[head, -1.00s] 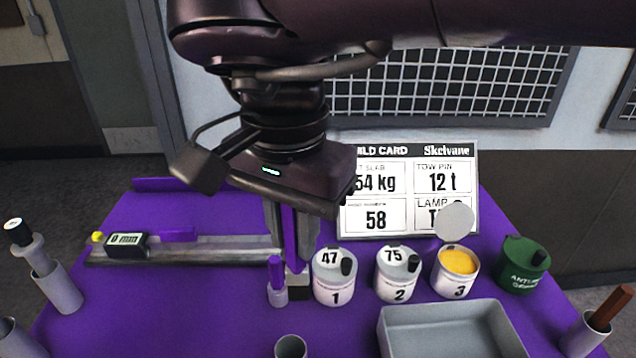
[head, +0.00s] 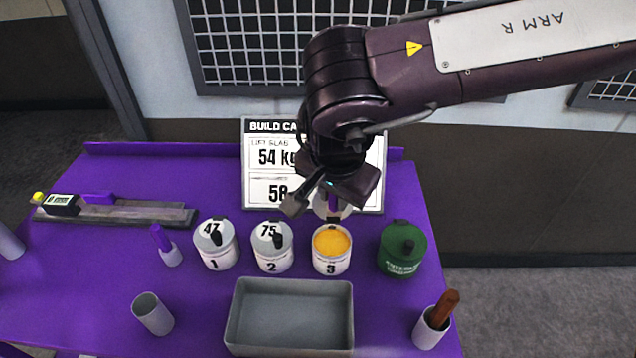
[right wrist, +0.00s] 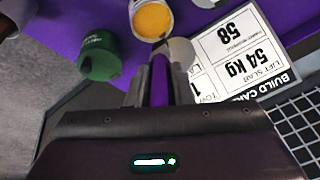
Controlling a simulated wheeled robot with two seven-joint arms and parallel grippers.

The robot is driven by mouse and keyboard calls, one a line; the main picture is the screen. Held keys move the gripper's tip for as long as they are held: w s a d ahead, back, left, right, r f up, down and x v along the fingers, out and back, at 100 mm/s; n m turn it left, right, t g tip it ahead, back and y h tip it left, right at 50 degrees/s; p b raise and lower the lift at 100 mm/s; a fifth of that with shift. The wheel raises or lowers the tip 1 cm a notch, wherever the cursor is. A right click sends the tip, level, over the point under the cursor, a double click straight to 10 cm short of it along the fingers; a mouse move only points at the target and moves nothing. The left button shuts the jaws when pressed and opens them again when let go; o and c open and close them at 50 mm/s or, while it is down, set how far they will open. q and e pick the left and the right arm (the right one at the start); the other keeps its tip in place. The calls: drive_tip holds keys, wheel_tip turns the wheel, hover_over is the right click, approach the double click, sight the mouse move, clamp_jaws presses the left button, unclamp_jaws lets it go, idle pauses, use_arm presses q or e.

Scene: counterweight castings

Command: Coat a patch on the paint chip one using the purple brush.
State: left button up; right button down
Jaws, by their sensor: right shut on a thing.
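My right gripper (head: 333,198) is behind the open pot 3 (head: 332,256), in front of the card board. It is shut on the purple brush, whose handle (right wrist: 160,80) stands between the fingers in the right wrist view. Pot 3 holds yellow paint and also shows in the right wrist view (right wrist: 153,20). I cannot pick out a paint chip one in either view. My left gripper is out of view.
Lidded pots 1 (head: 217,250) and 2 (head: 272,252) stand left of pot 3, a green pot (head: 402,255) right. A grey tray (head: 290,350) lies in front. Cups (head: 153,315) (head: 428,335) flank it. A small purple-topped bottle (head: 170,255) and a gauge rail (head: 130,213) are left.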

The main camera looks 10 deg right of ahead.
sight(333, 214)
drive_tip(key=shift+f+b, duration=0.3)
drive_tip(key=shift+f, duration=0.05)
drive_tip(key=shift+a+f+b, duration=0.1)
drive_tip(key=shift+f+b, duration=0.55)
drive_tip(key=shift+f, duration=0.05)
wheel_tip(333, 214, down, 4)
drive_tip(key=b, duration=0.3)
drive_tip(key=shift+b, duration=0.35)
drive_tip(key=shift+f+b, duration=0.3)
drive_tip(key=shift+f, duration=0.2)
idle(1.4)
drive_tip(key=shift+p, duration=0.3)
